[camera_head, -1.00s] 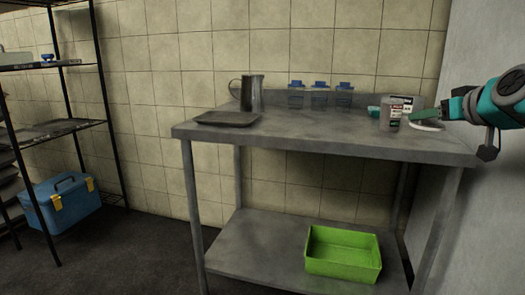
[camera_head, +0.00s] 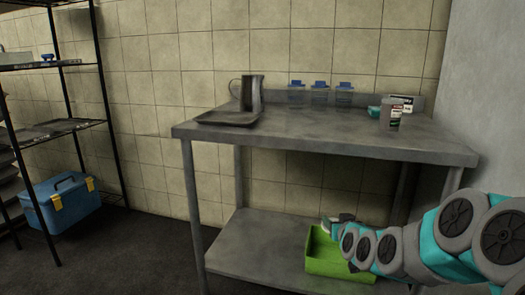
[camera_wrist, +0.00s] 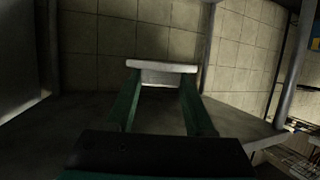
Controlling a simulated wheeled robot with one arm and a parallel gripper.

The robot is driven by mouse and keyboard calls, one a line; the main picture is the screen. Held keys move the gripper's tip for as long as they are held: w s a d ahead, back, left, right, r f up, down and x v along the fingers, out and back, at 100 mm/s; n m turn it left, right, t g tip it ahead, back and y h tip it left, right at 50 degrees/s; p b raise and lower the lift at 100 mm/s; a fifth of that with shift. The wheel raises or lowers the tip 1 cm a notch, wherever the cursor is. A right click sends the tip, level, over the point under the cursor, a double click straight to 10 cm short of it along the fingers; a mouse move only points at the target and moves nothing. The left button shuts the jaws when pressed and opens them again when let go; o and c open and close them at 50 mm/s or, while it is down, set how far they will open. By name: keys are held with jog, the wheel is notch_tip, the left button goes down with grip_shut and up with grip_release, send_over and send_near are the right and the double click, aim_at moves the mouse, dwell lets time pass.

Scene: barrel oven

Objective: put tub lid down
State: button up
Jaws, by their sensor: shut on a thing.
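My gripper (camera_wrist: 161,82) is shut on the tub lid (camera_wrist: 160,66), a pale flat piece seen nearly edge-on between the two green fingers in the wrist view. In the head view my gripper (camera_head: 338,222) is low, by the far left side of the green bin on the table's lower shelf. My arm hides part of the bin, and the lid is hard to make out there. Whether the lid touches the shelf cannot be told. A small grey tub (camera_head: 391,114) with a dark label stands at the right of the tabletop.
The green bin (camera_head: 322,265) sits on the lower shelf (camera_head: 255,245), whose left part is bare. A tray (camera_head: 228,118), a metal jug (camera_head: 251,94) and a teal item (camera_head: 374,112) are on the tabletop (camera_head: 310,135). Table legs (camera_head: 193,210) bound the shelf.

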jog(key=w+a+f, duration=0.1)
jog(key=a+f, duration=0.2)
jog(key=f, duration=0.3)
jog(key=w+a+f, duration=0.2)
jog(key=a+f, duration=0.1)
jog(key=f, duration=0.3)
jog(key=shift+w+f, duration=0.2)
jog(key=shift+f, duration=0.05)
jog(key=shift+r, duration=0.2)
